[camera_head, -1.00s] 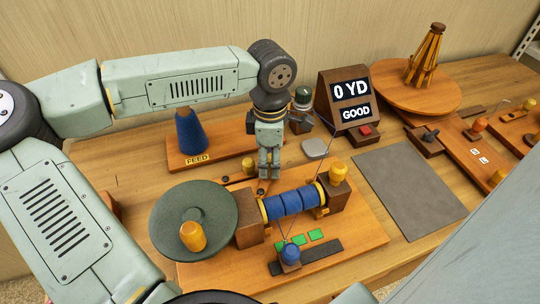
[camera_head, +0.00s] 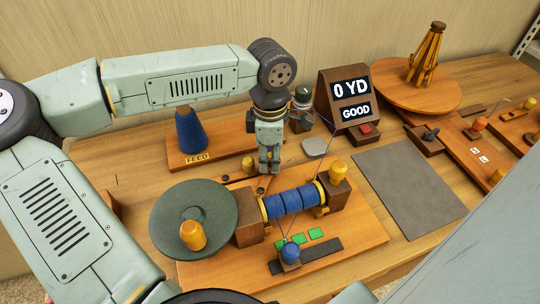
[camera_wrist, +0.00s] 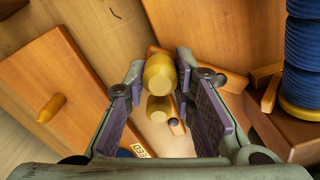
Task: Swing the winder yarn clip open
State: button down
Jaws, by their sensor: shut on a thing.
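The winder (camera_head: 350,238) is a wooden base carrying a blue yarn spool (camera_head: 292,201) and a green disc wheel. The yarn clip seems to be the narrow wooden piece (camera_head: 262,186) behind the spool, with a yellow knob; my gripper partly covers it. My gripper (camera_head: 268,170) points down behind the spool. In the wrist view, my gripper (camera_wrist: 160,75) has its fingers on either side of a yellow knob (camera_wrist: 160,72) and is shut on it. A second yellow piece (camera_wrist: 159,109) shows just below this knob. How the knob joins the clip is hidden.
The feed board (camera_head: 220,158) with a blue cone (camera_head: 191,131) stands behind left. The counter (camera_head: 345,98) reads 0 YD and GOOD. A grey mat (camera_head: 410,188) lies clear at the right. A thin yarn line runs past the spool to a blue knob (camera_head: 290,252).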

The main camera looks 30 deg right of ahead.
jog(key=shift+s+d+f+b, duration=0.1)
jog(key=shift+b, duration=0.2)
jog(key=shift+s+d+f+m+b, duration=0.1)
jog(key=shift+s+d+m+b, duration=0.25)
jog(key=shift+m+b, duration=0.6)
jog(key=shift+s+d+m+b, duration=0.2)
jog(key=shift+s+m+b, duration=0.55)
jog(key=shift+m+b, duration=0.45)
jog(key=s+m+b, duration=0.2)
jog(key=m, duration=0.1)
jog(key=shift+d, duration=0.15)
jog(key=shift+s+r+m+b, duration=0.2)
jog(key=shift+s+m+b, duration=0.45)
jog(key=shift+m, duration=0.7)
jog(key=c, duration=1.3)
grip_release()
jog(key=shift+c, duration=0.2)
